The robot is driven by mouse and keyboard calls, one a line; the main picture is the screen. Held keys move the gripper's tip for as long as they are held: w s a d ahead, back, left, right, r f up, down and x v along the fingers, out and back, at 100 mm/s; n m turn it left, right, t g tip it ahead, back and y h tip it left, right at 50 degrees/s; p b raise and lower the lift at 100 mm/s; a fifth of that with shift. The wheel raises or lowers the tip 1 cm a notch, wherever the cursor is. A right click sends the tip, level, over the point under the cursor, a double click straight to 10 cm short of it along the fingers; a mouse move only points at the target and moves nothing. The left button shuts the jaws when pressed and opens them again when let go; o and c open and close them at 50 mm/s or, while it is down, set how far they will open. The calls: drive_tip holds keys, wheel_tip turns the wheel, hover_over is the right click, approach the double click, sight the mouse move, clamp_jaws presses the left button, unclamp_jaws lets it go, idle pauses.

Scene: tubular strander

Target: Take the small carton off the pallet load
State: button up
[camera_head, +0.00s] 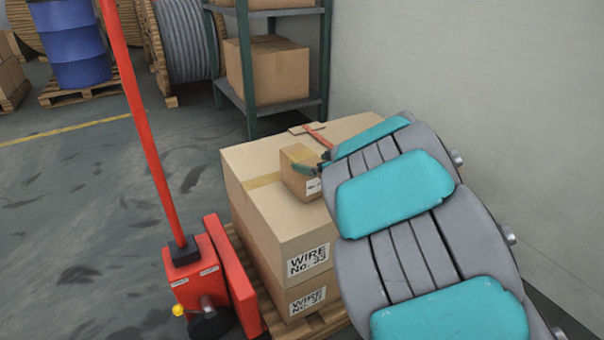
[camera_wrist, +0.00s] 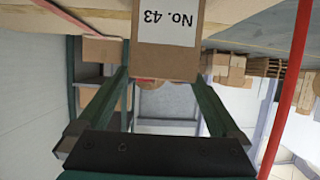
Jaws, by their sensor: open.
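The small carton (camera_head: 297,178) sits on top of the pallet load (camera_head: 262,222), a stack of large brown cartons labelled "WIRE". My gripper (camera_head: 314,166) is at the small carton's right side, partly covered by my arm. In the wrist view, which is upside down, the small carton (camera_wrist: 166,62) shows its white "No. 43" label between the two open green fingers of my gripper (camera_wrist: 162,76). The fingertips appear close to its two sides; I cannot tell whether they touch. It still rests on the load.
A red pallet truck (camera_head: 205,285) with a tall red handle stands left of the load. A red strap (camera_head: 317,136) lies on top behind the carton. A green shelf rack (camera_head: 245,70) stands behind, and a wall (camera_head: 470,90) is on the right.

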sight(302, 159)
drive_tip(key=shift+x, duration=2.9)
drive_tip(key=shift+a+r, duration=0.1)
drive_tip(key=shift+r, duration=0.05)
clamp_jaws()
